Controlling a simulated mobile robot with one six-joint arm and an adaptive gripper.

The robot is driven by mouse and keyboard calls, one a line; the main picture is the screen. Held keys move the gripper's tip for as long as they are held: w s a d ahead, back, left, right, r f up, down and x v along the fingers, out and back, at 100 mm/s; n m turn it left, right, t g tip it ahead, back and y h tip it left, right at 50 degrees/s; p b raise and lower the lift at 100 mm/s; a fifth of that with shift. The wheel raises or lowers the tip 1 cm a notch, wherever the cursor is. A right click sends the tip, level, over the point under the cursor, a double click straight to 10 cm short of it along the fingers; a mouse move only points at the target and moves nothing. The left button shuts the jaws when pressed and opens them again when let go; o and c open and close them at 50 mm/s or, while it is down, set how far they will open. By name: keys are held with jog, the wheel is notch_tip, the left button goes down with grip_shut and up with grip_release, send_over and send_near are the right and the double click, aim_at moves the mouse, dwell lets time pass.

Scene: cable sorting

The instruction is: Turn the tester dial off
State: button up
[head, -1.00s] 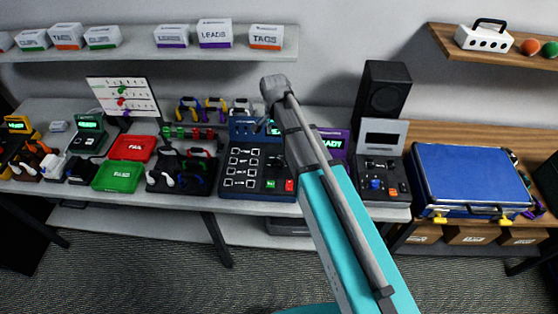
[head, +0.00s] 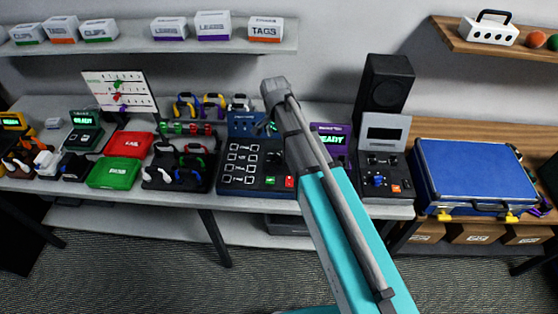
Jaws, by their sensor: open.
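A blue tester (head: 252,185) stands on the grey bench, with a panel of several white-marked keys and green and red buttons at its front. My arm hides its right part. To the right, a dark test unit (head: 370,192) with a grey raised lid has a small blue knob (head: 378,180) and an orange-red switch. A purple unit (head: 335,132) with a lit green display sits partly behind my arm. I cannot tell which control is the tester dial, or its setting. My gripper is not clearly visible; my own arm link covers the area where it reaches toward the bench.
A red tray (head: 129,144) and a green tray (head: 114,174) lie to the left. A black speaker (head: 385,85) stands at the back. A blue case (head: 472,172) sits on the wooden bench at right. A shelf (head: 140,47) with boxes hangs above.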

aim_at(280, 156)
jog(key=shift+s+d+f+b, duration=0.1)
jog(key=shift+d+f+b, duration=0.05)
jog(key=shift+f+b, duration=2.35)
jog(key=shift+s+d+f+b, duration=0.1)
jog(key=shift+f+b, duration=2.2)
jog(key=shift+f, duration=0.3)
jog(key=shift+a, duration=0.1)
jog(key=c, duration=1.1)
jog(key=shift+n, duration=0.3)
jog(key=n, duration=0.4)
jog(key=shift+c, duration=0.2)
jog(key=shift+s+n, duration=0.1)
jog(key=shift+n, duration=2.2)
